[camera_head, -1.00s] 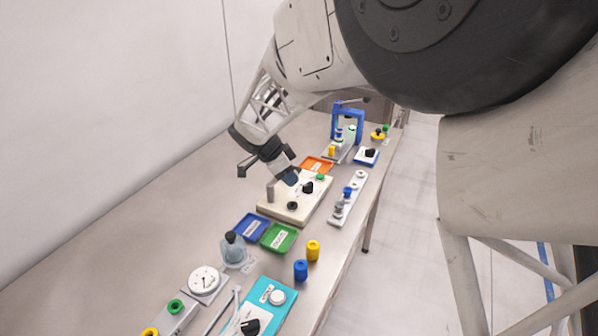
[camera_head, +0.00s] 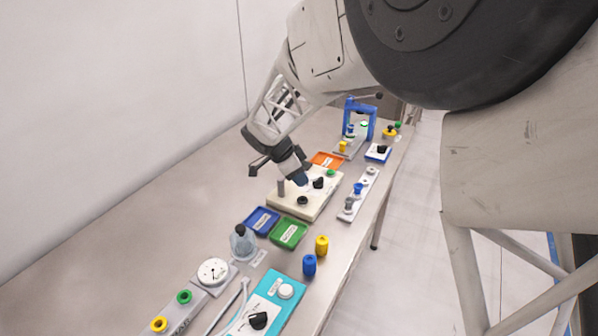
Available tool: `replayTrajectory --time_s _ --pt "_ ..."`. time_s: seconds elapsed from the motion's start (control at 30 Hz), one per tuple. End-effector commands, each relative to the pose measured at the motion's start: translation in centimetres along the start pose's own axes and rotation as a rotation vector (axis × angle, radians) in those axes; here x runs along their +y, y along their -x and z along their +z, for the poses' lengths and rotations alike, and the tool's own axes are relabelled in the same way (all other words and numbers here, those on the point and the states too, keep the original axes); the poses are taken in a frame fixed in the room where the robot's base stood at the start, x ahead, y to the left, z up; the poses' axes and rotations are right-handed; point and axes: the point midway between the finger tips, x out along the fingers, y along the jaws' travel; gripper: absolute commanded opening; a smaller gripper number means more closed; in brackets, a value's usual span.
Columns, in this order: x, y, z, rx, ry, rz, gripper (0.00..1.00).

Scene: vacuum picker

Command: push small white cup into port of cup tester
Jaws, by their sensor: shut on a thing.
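My gripper (camera_head: 301,180) points down over the cream-coloured box (camera_head: 318,204), which I take to be the cup tester. The box carries a black knob (camera_head: 302,201), another dark knob (camera_head: 319,183), a green button (camera_head: 331,173) and a short grey post (camera_head: 281,188). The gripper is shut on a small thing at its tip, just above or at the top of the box. I take it for the small white cup, but it is too small and covered to make out. I cannot tell whether it touches the port.
Blue (camera_head: 262,220), green (camera_head: 288,234) and orange (camera_head: 327,160) trays lie around the box. A pale strip with pegs (camera_head: 360,195) runs along its right. Yellow (camera_head: 321,246) and blue (camera_head: 309,265) cylinders, a teal box (camera_head: 262,309) and a dial gauge (camera_head: 213,271) stand nearer. Bare tabletop lies left.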

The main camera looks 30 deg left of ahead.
Motion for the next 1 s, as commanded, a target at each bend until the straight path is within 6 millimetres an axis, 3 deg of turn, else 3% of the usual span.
replayTrajectory --time_s 0.5,1.0 --pt "0.0 -2.9 1.6 -0.001 0.000 0.001 0.00" --pt "0.0 -3.4 1.9 -0.001 0.000 0.000 0.00"
